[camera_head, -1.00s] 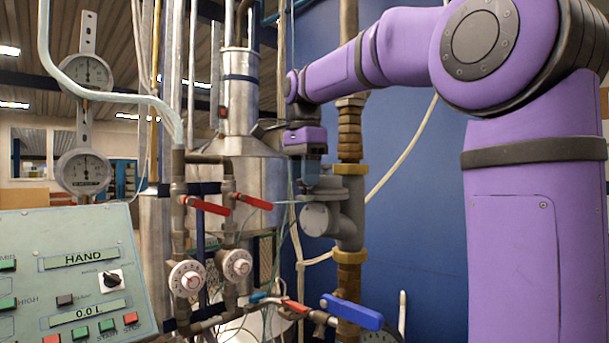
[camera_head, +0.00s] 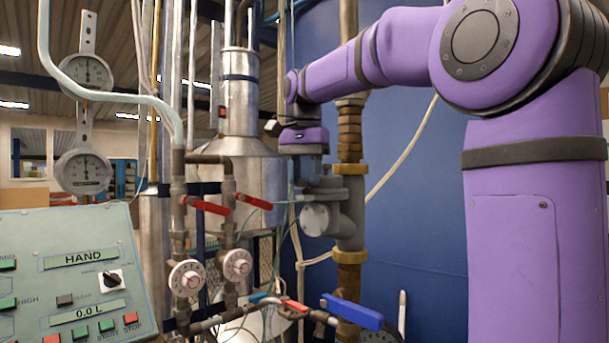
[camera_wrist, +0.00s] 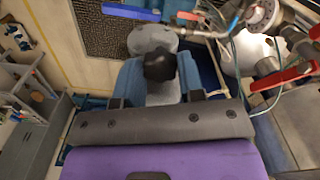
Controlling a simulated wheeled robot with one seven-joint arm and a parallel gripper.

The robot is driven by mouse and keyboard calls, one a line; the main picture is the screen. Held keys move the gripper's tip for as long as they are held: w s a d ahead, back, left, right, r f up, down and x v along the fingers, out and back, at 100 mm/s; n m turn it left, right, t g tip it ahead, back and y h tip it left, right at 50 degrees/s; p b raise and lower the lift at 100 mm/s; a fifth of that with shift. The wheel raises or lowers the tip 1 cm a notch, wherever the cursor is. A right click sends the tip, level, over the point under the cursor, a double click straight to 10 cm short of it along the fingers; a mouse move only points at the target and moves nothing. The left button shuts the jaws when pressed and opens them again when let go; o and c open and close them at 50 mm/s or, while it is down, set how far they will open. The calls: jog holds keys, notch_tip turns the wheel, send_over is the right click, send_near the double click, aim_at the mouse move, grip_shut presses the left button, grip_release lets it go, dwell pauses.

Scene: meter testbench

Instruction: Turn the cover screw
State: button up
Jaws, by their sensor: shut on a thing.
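A dark rounded knob, apparently the cover screw (camera_wrist: 160,66), sits between the fingers of my gripper (camera_wrist: 160,82) in the wrist view. My gripper is shut on it. The grey meter body (camera_wrist: 152,38) with its rounded end lies just beyond. In the head view, my gripper (camera_head: 306,168) points down onto the top of the grey meter (camera_head: 345,222) on the vertical brown pipe. The screw itself is hidden there by my gripper and the fitting.
Red-handled valves (camera_head: 206,205) and white dials (camera_head: 186,278) stand left of the meter. A blue-handled valve (camera_head: 352,312) is below it. A thin cable hangs close by on the left. A control panel (camera_head: 70,270) fills the lower left.

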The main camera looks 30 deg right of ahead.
jog(key=shift+n, duration=0.6)
jog(key=o, duration=0.9)
notch_tip(320, 180, up, 11)
jog(key=shift+f, duration=0.1)
